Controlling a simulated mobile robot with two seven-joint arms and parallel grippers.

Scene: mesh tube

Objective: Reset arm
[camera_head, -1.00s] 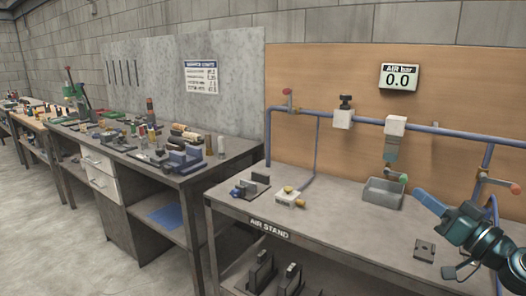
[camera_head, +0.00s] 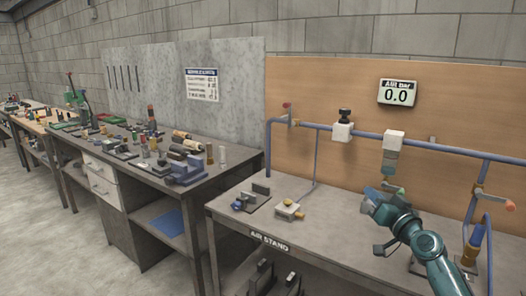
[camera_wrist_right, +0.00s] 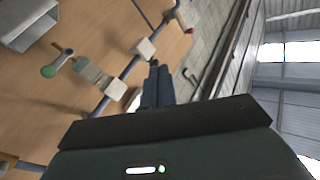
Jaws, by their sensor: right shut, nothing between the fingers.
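My right gripper (camera_head: 374,193) is shut and empty, held over the air stand bench (camera_head: 330,215) in front of the grey tray, which it mostly hides. Its arm comes in from the lower right. In the right wrist view the closed blue fingers (camera_wrist_right: 157,85) stick out past the dark gripper body with nothing between them. My left gripper is not in view.
Small fixtures (camera_head: 289,210) stand on the bench's left part. A cluttered workbench (camera_head: 232,155) is further left. The bench's front middle is clear.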

